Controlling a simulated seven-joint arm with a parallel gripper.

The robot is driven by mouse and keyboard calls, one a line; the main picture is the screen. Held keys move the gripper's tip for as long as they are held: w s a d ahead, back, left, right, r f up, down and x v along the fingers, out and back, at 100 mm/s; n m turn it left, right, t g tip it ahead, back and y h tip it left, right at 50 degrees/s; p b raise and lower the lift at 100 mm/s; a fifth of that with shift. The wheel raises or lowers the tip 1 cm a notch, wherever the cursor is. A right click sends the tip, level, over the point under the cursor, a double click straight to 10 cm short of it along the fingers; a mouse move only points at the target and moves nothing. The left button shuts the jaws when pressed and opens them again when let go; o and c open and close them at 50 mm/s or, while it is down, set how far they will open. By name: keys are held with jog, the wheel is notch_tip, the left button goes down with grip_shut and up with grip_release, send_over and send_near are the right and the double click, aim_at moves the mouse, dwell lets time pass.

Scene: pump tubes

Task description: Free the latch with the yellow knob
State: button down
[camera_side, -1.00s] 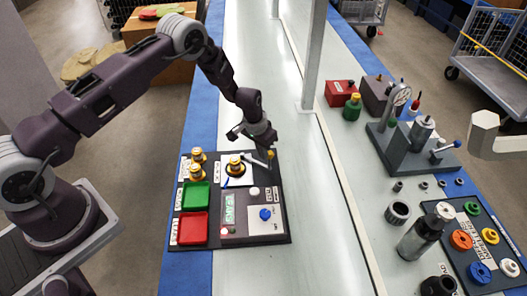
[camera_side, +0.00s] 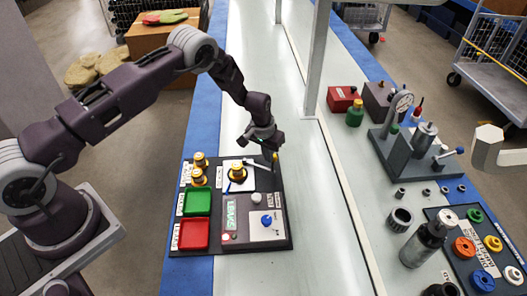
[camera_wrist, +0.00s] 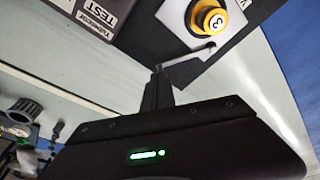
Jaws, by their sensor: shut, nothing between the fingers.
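The latch is a grey lever (camera_side: 257,163) at the upper right of the dark board, beside a white plate.
The dark board (camera_side: 284,215) also carries a green tray (camera_side: 198,202), a red tray (camera_side: 194,234), a blue button (camera_side: 266,219) and two yellow-topped parts (camera_side: 199,168) at its left. A pale strip of bench (camera_side: 325,220) right of the board is clear.

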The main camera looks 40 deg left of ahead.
jog(key=s+d+r+t, duration=0.1)
jog(key=s+r, duration=0.5)
jog(key=r, duration=0.6)
jog(key=s+d+r, duration=0.1)
jog(key=s+r, duration=0.5)
jog(key=r, duration=0.6)
jog(key=s+d+r+t, duration=0.1)
jog(key=s+r, duration=0.6)
jog(key=r, duration=0.5)
jog(key=s+r, duration=0.2)
jog(key=s, duration=0.8)
jog(key=s+r+m+t, duration=0.1)
jog(key=s+r, duration=0.1)
jog(key=s, duration=0.8)
jog(key=shift+a+m, duration=0.25)
jog(key=shift+m, duration=0.05)
